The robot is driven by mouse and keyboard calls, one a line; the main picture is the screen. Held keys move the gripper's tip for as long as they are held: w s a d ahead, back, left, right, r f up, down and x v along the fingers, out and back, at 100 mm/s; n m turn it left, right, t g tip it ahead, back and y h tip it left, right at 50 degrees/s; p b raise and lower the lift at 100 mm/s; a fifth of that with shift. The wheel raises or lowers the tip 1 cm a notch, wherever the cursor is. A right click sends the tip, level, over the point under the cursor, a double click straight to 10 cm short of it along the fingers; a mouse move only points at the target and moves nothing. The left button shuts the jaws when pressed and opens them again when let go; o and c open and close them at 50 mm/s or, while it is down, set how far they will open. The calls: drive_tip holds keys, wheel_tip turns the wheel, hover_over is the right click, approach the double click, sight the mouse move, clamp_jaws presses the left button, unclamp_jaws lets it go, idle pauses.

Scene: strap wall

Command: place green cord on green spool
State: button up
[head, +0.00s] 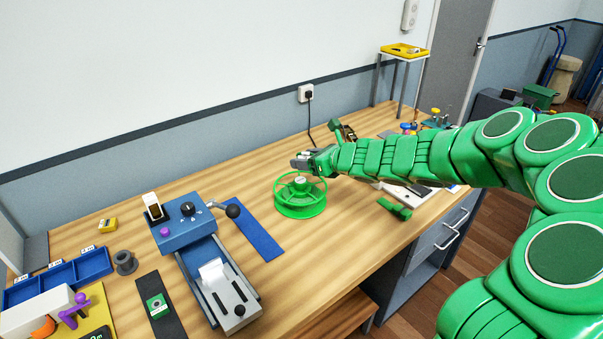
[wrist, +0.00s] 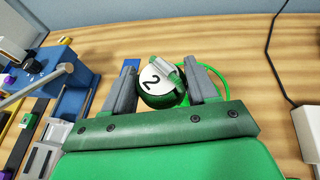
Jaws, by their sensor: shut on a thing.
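The green spool (head: 300,205), with a wide flange, spokes and a pale hub top, stands on the workbench. My gripper (head: 301,162) is just above its far side in the head view. In the wrist view a round dark-green piece with a white face marked 2 (wrist: 153,80) is between the fingers of my gripper (wrist: 160,82), with a grey bar across it. I take it for the green cord; its strand is not clear. Part of the green spool's rim (wrist: 222,84) shows to its right. I cannot tell whether held piece and spool touch.
A blue machine (head: 190,228) with a black-knobbed lever stands left of the spool, beside a blue strip (head: 253,230). A green piece (head: 394,208) lies to the right. A black cable (head: 309,120) hangs behind my gripper. Bare bench lies in front of the spool.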

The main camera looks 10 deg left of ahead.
hover_over(302, 181)
drive_tip(key=s, duration=0.1)
drive_tip(key=f, duration=0.5)
drive_tip(key=shift+s+d+f, duration=0.1)
drive_tip(key=shift+d+f, duration=0.05)
drive_tip(key=shift+d, duration=0.05)
drive_tip(key=shift+w+a+f, duration=0.25)
drive_tip(key=shift+w+f, duration=0.35)
drive_tip(key=shift+f, duration=0.15)
drive_tip(key=shift+w+f, duration=0.1)
drive_tip(key=shift+f, duration=1.5)
drive_tip(key=shift+f, duration=0.1)
drive_tip(key=o, duration=1.1)
drive_tip(key=shift+v, duration=6.05)
